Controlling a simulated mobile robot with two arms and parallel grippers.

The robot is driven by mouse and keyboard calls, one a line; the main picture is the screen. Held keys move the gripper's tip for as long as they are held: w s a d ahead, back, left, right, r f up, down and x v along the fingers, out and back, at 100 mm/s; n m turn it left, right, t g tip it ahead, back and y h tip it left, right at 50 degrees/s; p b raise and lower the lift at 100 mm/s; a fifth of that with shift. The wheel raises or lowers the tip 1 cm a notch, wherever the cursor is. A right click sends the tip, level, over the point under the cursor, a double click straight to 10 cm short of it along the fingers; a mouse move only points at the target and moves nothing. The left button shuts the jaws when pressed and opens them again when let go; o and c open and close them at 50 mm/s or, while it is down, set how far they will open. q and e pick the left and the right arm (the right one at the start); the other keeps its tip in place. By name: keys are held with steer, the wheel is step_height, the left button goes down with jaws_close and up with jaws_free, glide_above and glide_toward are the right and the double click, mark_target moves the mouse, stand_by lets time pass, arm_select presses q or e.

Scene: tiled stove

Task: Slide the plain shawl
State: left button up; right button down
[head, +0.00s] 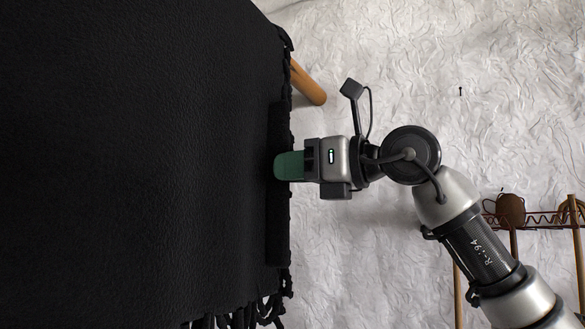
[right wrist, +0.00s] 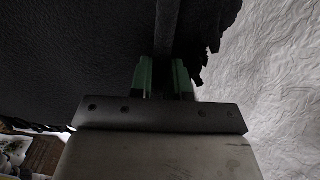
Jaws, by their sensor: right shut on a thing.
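The plain black shawl (head: 140,150) fills the left half of the head view, with fringe along its lower and right edges. My right gripper (head: 280,165) comes in from the right, its green fingers at the shawl's right edge, by a raised dark strip. In the right wrist view, the green fingers of the right gripper (right wrist: 163,78) stand on both sides of a narrow dark strip or fold of the shawl (right wrist: 90,45) and are shut on it. What lies under the shawl is hidden. My left gripper is not in view.
A wooden leg (head: 307,84) sticks out from under the shawl's upper right edge. A red rack (head: 535,219) with wooden posts stands at the lower right. The crumpled whitish surface (head: 440,60) to the right is mostly bare.

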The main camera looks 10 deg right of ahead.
stand_by(0.3)
steer(key=c, duration=1.1)
jaws_free()
steer(key=shift+s, duration=0.2)
steer(key=b+v, duration=0.4)
steer(key=v, duration=0.6)
steer(key=shift+s+d, duration=0.25)
